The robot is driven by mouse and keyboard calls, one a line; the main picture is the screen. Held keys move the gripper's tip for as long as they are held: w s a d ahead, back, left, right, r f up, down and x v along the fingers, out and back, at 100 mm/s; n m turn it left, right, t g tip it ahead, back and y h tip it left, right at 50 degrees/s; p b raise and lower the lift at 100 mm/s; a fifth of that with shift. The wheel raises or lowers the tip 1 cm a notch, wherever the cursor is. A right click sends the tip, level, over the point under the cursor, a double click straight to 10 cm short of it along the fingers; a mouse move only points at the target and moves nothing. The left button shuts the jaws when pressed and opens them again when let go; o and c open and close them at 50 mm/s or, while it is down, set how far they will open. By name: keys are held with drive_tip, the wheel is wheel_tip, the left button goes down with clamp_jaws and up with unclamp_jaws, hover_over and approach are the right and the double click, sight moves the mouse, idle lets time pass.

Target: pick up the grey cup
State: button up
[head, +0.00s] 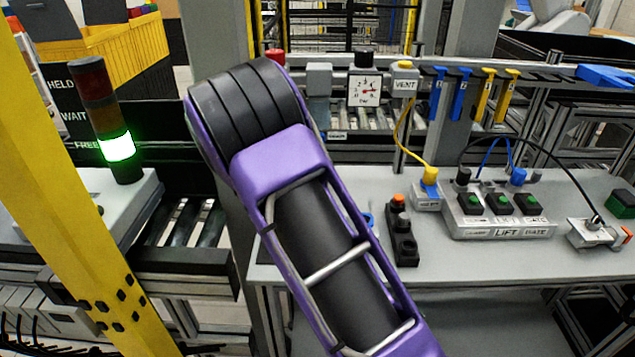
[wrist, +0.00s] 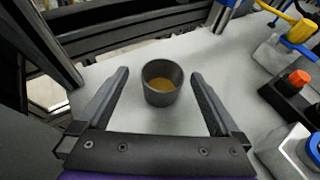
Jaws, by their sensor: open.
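The grey cup (wrist: 161,88) stands upright on the light grey table top (wrist: 130,118) in the wrist view. Its inside shows a yellowish-brown bottom or content. My gripper (wrist: 160,76) is open, with one black finger to the left of the cup and one to the right. There is a gap on both sides, and neither finger touches the cup. In the head view the cup and the fingers are hidden behind my purple and black arm.
A black control box with an orange button (head: 399,200) stands right of my arm. Behind it are a yellow plug (head: 430,176) with its cable and a grey panel with green buttons (head: 500,222). A stack light (head: 117,147) glows green at left.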

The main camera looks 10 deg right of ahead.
drive_tip(key=shift+s+p+x, duration=0.25)
drive_tip(key=shift+p+x, duration=0.05)
drive_tip(key=shift+x, duration=3.15)
drive_tip(key=shift+f, duration=0.1)
drive_tip(key=c, duration=1.4)
